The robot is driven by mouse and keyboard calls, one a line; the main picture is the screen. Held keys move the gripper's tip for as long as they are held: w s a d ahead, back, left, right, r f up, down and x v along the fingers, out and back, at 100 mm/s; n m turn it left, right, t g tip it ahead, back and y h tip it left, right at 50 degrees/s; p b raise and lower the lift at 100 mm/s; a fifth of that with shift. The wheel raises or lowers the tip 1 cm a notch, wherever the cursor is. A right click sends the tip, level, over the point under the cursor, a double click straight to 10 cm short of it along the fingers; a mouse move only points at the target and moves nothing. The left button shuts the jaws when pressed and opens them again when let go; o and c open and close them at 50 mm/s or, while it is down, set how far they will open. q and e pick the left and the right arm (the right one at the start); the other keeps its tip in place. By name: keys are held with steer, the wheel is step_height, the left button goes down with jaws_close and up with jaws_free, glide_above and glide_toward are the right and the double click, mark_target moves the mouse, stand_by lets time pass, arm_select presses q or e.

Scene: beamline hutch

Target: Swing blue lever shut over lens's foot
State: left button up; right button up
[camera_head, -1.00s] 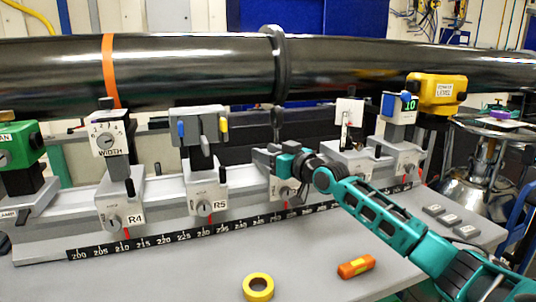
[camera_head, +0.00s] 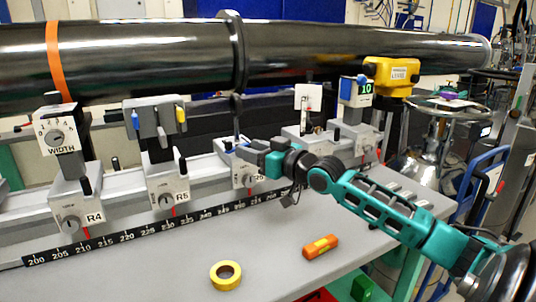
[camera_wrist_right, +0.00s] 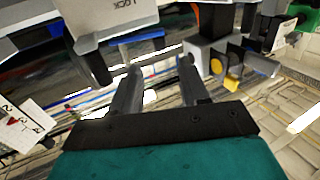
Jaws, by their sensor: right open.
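My right gripper (camera_head: 245,152) is at the top of the third carrier (camera_head: 240,176), to the right of R5, and partly covers it. In the right wrist view my right gripper (camera_wrist_right: 158,75) has its two fingers spread, with nothing clearly held between them. A blue bar, apparently the blue lever (camera_wrist_right: 140,38), lies just beyond the fingertips under a grey block marked LOCK. I cannot tell whether a finger touches it. My left gripper is out of view.
The R5 carrier (camera_head: 168,190) bears a grey block (camera_head: 155,117) with blue and yellow tabs, left of the gripper. A black pipe (camera_head: 130,60) runs above the rail. Yellow tape (camera_head: 226,276) and an orange tool (camera_head: 320,247) lie on the bench, with bare bench between.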

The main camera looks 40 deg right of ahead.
steer(key=shift+s+d, duration=0.2)
steer(key=shift+s, duration=0.9)
steer(key=shift+s+d, duration=0.15)
steer(key=shift+s, duration=0.95)
